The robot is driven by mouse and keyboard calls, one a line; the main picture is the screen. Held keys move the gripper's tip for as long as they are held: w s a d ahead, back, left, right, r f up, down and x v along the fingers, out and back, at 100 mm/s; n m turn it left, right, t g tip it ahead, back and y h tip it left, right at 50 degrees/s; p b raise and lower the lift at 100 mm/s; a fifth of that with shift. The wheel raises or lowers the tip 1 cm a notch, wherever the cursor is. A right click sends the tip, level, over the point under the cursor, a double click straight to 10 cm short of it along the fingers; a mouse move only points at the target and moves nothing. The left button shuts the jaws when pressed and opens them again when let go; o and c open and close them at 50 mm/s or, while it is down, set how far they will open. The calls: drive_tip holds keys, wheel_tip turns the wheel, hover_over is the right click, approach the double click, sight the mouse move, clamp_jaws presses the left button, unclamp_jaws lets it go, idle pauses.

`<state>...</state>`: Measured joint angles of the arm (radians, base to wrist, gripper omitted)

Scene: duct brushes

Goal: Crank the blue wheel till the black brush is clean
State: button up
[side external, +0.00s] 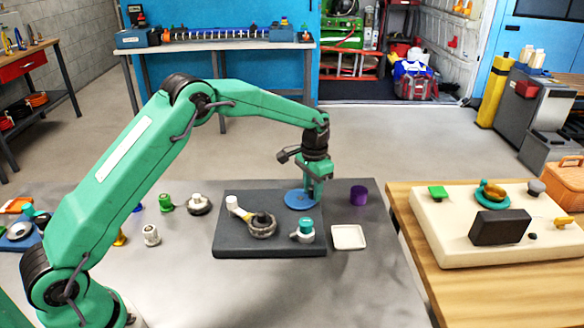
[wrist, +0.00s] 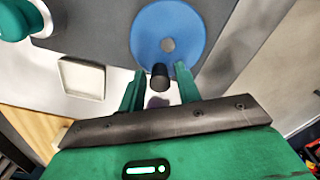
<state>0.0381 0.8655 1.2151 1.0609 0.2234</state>
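The blue wheel (side external: 300,199) lies flat at the back right of a dark grey board (side external: 240,243). It also shows in the wrist view (wrist: 150,35), with a grey hub and a short black knob (wrist: 160,77) near its rim. My gripper (side external: 314,192) is over the wheel's right edge, pointing down. In the wrist view my gripper's fingers (wrist: 160,74) stand on either side of the knob, with gaps visible, so it looks open. A dark, round, bristly piece (side external: 262,224) in front of the wheel may be the black brush; its cleanness cannot be told.
A teal-capped white fitting (side external: 303,231) stands on the board's front right. A white square tray (side external: 348,237) is right of the board, with a purple cylinder (side external: 358,195) behind it. Several small parts stand to the left. A cream panel (side external: 455,252) lies on the wooden table.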

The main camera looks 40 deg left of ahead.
drive_tip(key=c, duration=0.4)
drive_tip(key=shift+c, duration=0.2)
drive_tip(key=shift+w+a, duration=0.35)
drive_tip(key=shift+a, duration=0.25)
drive_tip(key=shift+w+a, duration=0.1)
drive_tip(key=shift+a, duration=0.55)
